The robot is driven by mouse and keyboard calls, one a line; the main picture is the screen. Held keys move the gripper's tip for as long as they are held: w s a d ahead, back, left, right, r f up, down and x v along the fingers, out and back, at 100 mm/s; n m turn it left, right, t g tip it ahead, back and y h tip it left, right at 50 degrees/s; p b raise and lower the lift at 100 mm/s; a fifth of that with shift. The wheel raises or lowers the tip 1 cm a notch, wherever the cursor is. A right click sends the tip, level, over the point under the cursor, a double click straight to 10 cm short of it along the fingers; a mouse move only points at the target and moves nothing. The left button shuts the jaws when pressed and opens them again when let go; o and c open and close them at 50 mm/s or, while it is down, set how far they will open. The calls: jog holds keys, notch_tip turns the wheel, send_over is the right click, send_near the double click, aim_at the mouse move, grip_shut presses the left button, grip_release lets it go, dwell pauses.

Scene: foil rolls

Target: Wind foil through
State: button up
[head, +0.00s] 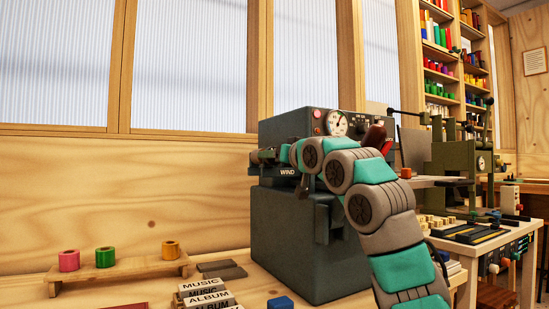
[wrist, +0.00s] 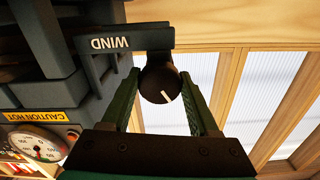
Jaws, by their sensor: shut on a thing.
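The dark machine (head: 285,240) stands on the bench, with a WIND label (head: 288,171) on its left side. In the wrist view, which is upside down, the WIND label (wrist: 110,43) sits by a round black knob (wrist: 158,90) with a white pointer line. My gripper (wrist: 163,80) has its two green fingers on either side of this knob and is shut on it. In the head view my gripper (head: 268,156) is small at the machine's left side, and the knob is hard to make out. Pink (head: 69,260), green (head: 105,257) and gold (head: 170,250) foil rolls stand on a wooden rack.
A dial gauge (head: 336,123) and a red lamp (head: 317,113) are on the machine's top front. A hot-warning label (wrist: 38,116) shows near the gauge in the wrist view. MUSIC and ALBUM blocks (head: 208,299) lie at the front. Another green machine (head: 455,160) stands right.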

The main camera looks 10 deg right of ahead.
jog(key=c, duration=0.5)
jog(key=shift+f+m+b, duration=0.1)
jog(key=shift+m+b, duration=0.2)
jog(key=shift+b, duration=0.2)
